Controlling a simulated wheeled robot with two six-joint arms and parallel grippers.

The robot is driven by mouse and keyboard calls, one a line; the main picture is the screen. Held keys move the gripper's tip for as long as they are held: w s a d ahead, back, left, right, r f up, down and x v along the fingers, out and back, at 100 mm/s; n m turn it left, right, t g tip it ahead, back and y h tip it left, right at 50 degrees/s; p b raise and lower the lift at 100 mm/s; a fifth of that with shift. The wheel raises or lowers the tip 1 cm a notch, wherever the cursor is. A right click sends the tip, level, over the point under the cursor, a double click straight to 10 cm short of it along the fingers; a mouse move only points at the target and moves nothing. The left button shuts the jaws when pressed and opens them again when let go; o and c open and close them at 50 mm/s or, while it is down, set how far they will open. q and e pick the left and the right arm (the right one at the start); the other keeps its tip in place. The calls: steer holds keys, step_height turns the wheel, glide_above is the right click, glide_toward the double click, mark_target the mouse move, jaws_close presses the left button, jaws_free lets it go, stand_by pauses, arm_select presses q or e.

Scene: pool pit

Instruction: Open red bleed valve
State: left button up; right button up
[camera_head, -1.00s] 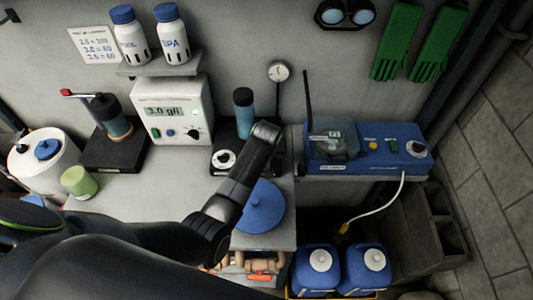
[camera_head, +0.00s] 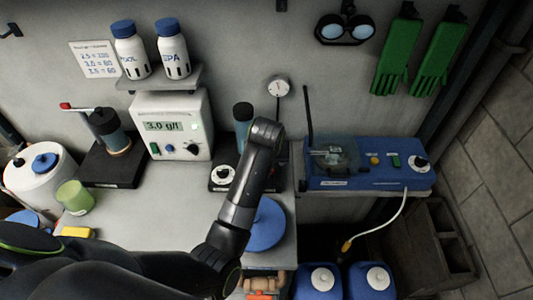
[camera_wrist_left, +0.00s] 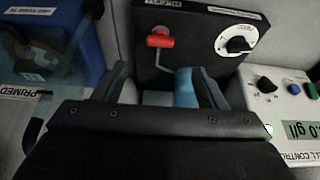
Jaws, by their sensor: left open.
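In the left wrist view a red-handled lever (camera_wrist_left: 160,41) stands on the front of a black unit (camera_wrist_left: 190,15), beside a white dial (camera_wrist_left: 238,40). My left gripper (camera_wrist_left: 162,82) is open, its fingers pointing toward the unit below the red handle. The handle is apart from both fingers, and a teal cylinder (camera_wrist_left: 185,90) shows by the right finger. In the head view the black unit (camera_head: 222,178) is partly covered by my left arm, which hides the red handle and my left gripper's fingers. My right gripper is not in view.
A blue dosing unit (camera_head: 375,178) stands on the right and a white control box (camera_head: 172,125) on the left of the black unit. A black stand with a red-tipped lever (camera_head: 105,165) is further left. A blue round lid (camera_head: 268,230) lies on the bench in front.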

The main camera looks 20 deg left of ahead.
arm_select(q)
steer(key=b+v, duration=0.1)
steer(key=v, duration=0.6)
stand_by(0.4)
